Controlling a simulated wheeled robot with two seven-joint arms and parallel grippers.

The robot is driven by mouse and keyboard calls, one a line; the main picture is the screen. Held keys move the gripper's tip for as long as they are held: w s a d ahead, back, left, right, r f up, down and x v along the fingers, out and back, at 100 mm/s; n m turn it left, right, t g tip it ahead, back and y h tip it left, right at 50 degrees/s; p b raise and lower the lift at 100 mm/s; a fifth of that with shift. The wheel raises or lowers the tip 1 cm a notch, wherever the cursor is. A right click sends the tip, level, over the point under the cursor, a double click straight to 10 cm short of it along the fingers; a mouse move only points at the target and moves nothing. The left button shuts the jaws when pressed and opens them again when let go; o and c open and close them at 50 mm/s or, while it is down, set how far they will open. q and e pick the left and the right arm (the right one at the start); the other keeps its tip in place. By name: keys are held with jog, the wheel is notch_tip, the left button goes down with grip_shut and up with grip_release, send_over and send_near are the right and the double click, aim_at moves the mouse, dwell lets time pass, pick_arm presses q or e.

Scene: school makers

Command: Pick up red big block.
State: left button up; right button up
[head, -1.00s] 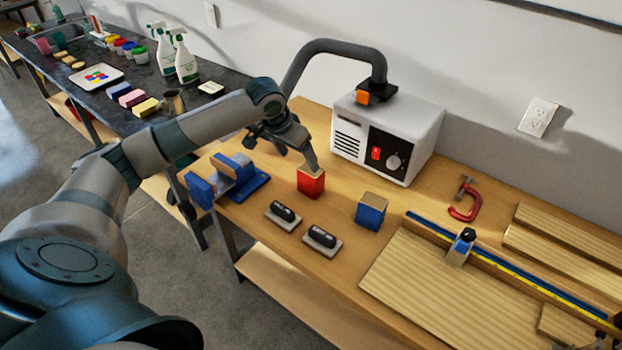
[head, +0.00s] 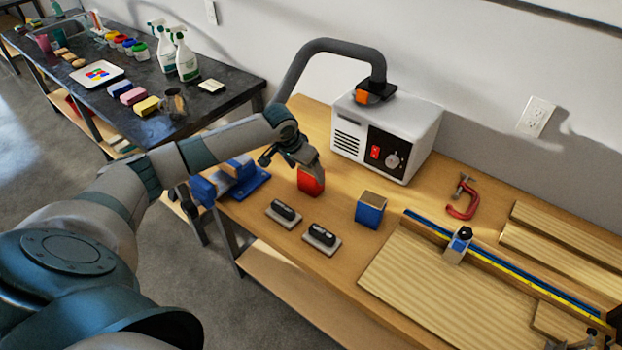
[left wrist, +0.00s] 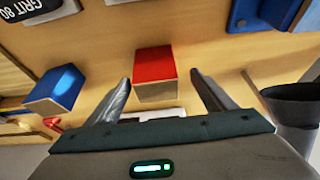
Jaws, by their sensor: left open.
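The red big block (head: 311,180) stands upright on the wooden workbench, in front of the white machine. In the left wrist view the red block (left wrist: 155,68) lies between and just beyond the two fingers, with a tan face towards the gripper. My left gripper (head: 306,160) is directly above the block in the head view and covers its top. In the left wrist view the left gripper (left wrist: 160,95) is open, with one finger on each side of the block and a gap at both sides. A small part at the bottom right edge may be my right gripper (head: 590,340).
A blue block (head: 371,211) stands to the right, and two dark-topped sanding blocks (head: 284,214) lie in front. A blue vise (head: 240,180) is at left. The white machine (head: 388,135) with a hose stands behind. A red clamp (head: 462,200) and wooden boards lie at right.

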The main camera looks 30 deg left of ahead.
pick_arm(q)
jog(key=shift+w+d+f, duration=0.15)
jog(key=shift+f, duration=0.1)
jog(key=x, duration=0.1)
jog(key=p+x, duration=0.1)
jog(key=x, duration=0.1)
jog(key=shift+d+p, duration=0.25)
jog(key=shift+p, duration=0.1)
jog(key=shift+w+f, duration=0.2)
jog(key=shift+f, duration=0.4)
jog(key=c, duration=1.3)
jog(key=shift+o, duration=0.2)
jog(key=shift+r, duration=0.2)
